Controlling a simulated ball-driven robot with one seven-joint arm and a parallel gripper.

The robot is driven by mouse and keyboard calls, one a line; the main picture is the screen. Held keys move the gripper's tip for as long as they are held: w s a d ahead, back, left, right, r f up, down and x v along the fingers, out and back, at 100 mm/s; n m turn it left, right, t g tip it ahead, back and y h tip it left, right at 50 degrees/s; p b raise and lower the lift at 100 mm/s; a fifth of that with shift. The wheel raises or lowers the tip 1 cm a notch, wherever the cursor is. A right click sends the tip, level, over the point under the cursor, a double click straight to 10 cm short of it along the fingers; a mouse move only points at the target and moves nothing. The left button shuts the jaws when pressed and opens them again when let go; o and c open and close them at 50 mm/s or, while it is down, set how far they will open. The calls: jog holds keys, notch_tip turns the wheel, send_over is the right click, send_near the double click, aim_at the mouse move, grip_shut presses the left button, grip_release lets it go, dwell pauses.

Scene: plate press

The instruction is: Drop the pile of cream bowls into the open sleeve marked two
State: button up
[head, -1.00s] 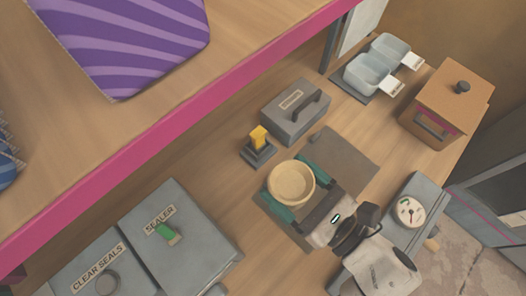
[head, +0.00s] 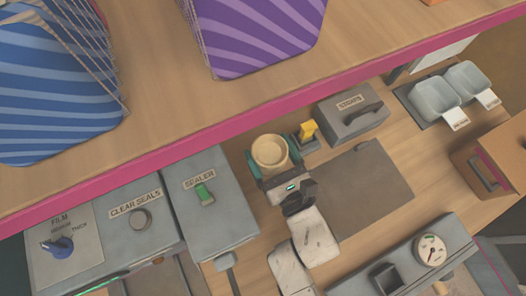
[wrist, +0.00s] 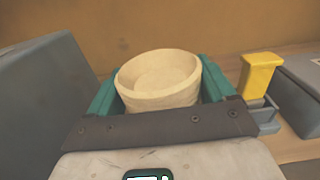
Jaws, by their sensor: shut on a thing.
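The pile of cream bowls (head: 270,152) is between the teal fingers of my gripper (head: 273,160), which is shut on it. In the wrist view the pile (wrist: 158,80) shows a round rim, tilted a little, with a finger on each side of my gripper (wrist: 160,88). How many bowls are in the pile cannot be told. The pile is between the sealer box and the yellow-topped block; its height over the counter is unclear. No sleeve marked two can be made out in these views.
The sealer box (head: 225,215) with a green switch stands left of my gripper. A yellow-topped block (head: 307,130) and a grey handled box (head: 350,112) stand to its right. A pink-edged shelf (head: 170,150) holds striped bags. A dark mat (head: 365,190) is bare.

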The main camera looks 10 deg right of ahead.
jog(key=shift+w+a+f, duration=0.3)
jog(key=shift+f, duration=0.25)
jog(key=shift+w+a+f, duration=0.3)
jog(key=shift+f, duration=0.2)
jog(key=shift+w+a+f, duration=0.1)
jog(key=shift+f, duration=1.6)
jog(key=shift+f, duration=0.15)
jog(key=o, duration=1)
jog(key=shift+c, duration=0.2)
